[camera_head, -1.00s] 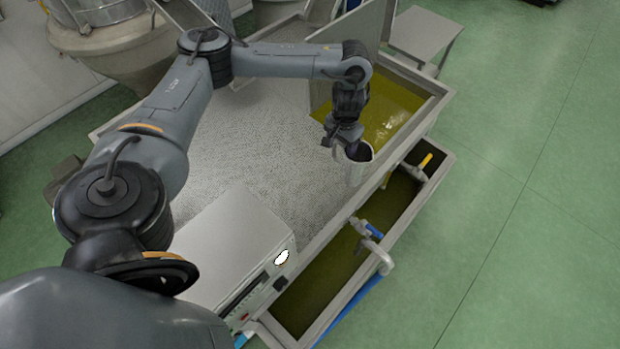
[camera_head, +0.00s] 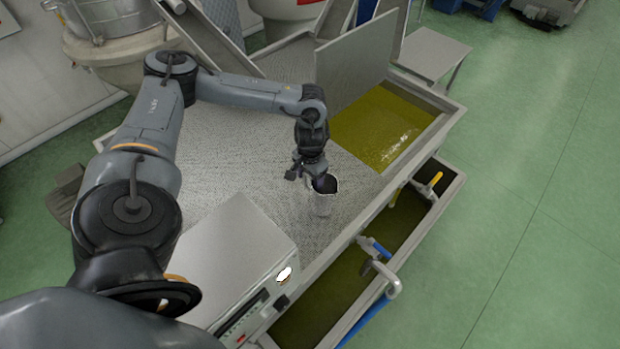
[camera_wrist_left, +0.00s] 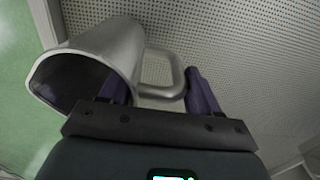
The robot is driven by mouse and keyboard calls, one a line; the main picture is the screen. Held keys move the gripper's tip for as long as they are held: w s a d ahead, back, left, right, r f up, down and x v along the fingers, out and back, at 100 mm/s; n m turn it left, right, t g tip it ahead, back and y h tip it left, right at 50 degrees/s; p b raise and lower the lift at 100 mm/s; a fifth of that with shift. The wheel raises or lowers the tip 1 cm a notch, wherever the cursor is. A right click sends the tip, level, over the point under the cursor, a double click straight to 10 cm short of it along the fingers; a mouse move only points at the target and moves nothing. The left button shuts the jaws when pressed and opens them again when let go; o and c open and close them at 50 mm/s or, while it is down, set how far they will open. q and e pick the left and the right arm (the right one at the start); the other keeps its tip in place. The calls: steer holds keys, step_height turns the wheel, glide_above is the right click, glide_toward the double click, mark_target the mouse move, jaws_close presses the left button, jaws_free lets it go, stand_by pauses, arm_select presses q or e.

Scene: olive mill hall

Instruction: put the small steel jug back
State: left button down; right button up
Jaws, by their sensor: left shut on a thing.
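The small steel jug (camera_head: 322,203) is a grey metal vessel with a dark open mouth. My left gripper (camera_head: 318,180) is shut on it and holds it over the perforated metal deck, near the deck's front edge. In the left wrist view the jug (camera_wrist_left: 120,50) is at the upper left with its dark mouth toward the camera, and its loop handle lies between the gripper's fingers (camera_wrist_left: 160,90). I cannot tell whether the jug's base touches the deck. My right gripper is not in view.
The perforated deck (camera_head: 240,140) is mostly clear. A lower trough (camera_head: 400,220) with valves runs along the front. A grey control box (camera_head: 225,260) stands at the near left.

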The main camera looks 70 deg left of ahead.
arm_select(q)
steer(key=shift+f, duration=0.7)
steer(key=shift+c, duration=1.2)
jaws_free()
steer(key=shift+r, duration=0.3)
step_height(320, 180, up, 6)
steer(key=shift+f, duration=0.15)
step_height(320, 180, up, 5)
steer(key=shift+f+p, duration=0.2)
steer(key=shift+p, duration=0.75)
steer(key=shift+r+p, duration=0.65)
steer(key=shift+p, duration=0.05)
